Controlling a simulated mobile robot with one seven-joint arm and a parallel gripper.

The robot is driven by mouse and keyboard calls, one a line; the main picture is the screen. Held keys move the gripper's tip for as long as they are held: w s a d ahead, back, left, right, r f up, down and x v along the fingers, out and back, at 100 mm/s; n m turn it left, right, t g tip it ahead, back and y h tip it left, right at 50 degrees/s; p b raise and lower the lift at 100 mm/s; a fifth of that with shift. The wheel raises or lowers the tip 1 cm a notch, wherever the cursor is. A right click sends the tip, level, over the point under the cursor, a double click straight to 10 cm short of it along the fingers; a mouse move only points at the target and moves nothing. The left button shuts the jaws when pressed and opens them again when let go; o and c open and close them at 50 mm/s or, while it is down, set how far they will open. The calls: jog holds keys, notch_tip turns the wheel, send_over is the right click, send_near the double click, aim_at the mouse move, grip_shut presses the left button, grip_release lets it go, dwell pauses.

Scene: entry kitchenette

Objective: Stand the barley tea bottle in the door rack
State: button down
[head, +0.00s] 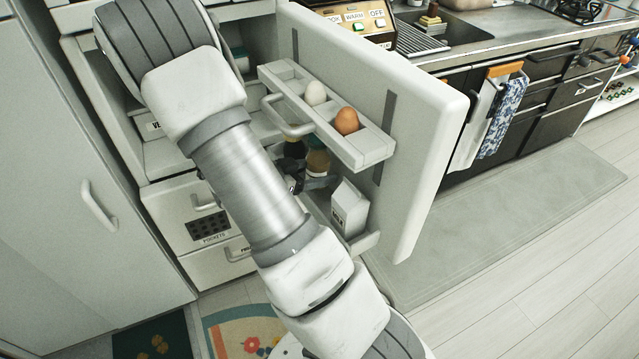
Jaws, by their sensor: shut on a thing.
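The fridge door stands open, with a lower door rack (366,243) on its inner side. A brown bottle (318,163), which looks like the barley tea bottle, is upright just under the egg shelf and over the rack area. My gripper (316,182) is dark and shut around it, partly hidden by my arm. The bottle's base is hidden, so I cannot tell whether it touches the rack floor. A white milk carton (349,210) stands in the rack to the right of the bottle.
An egg shelf (372,156) with a handle, a white egg (316,93) and a brown egg (346,121) juts out above the gripper. Another dark round thing (294,146) is beside the bottle. Drawers (212,222) lie below the fridge compartment. Open floor (500,270) lies right of the door.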

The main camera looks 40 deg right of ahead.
notch_tip(320, 180, down, 4)
jog(key=shift+d+r+b, duration=0.1)
jog(key=shift+r+b, duration=0.1)
jog(key=shift+b, duration=0.75)
jog(key=shift+d, duration=0.1)
jog(key=shift+f, duration=0.1)
